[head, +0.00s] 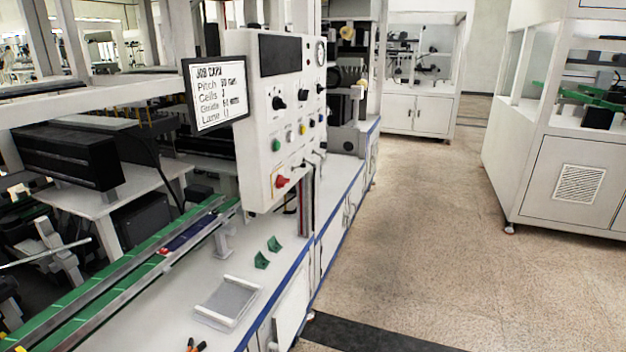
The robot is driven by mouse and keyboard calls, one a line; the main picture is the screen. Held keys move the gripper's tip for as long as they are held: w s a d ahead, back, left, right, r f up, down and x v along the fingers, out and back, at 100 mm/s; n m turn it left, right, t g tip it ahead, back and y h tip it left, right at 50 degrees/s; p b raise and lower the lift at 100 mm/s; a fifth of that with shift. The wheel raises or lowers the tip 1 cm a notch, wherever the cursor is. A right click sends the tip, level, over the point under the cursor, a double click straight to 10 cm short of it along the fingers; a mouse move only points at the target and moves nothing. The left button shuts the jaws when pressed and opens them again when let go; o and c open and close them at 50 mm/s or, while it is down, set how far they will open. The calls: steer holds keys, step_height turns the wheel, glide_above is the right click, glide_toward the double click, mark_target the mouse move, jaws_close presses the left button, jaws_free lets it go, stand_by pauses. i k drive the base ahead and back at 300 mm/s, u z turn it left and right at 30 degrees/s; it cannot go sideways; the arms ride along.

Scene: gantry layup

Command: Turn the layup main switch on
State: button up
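The white control panel (252,125) stands upright over the bench, left of the picture's middle. A red rotary handle (282,181) sits low on its front face; I cannot read a label that tells whether it is the main switch. Two black knobs, one of them the left knob (279,103), sit higher up. A green button (276,145) and several small blue, yellow and white controls lie between. The position marks of the switches are too small to read. My gripper is not in view.
A job card (216,93) hangs at the panel's left edge. Green conveyor rails (120,270) run at left. The floor (430,230) to the right is clear, up to a white cabinet (570,180).

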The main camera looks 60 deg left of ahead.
mark_target(280, 183)
steer(key=u, duration=0.35)
steer(key=i, duration=0.7)
steer(key=u, duration=1.1)
steer(key=i, duration=0.4)
steer(key=u, duration=0.45)
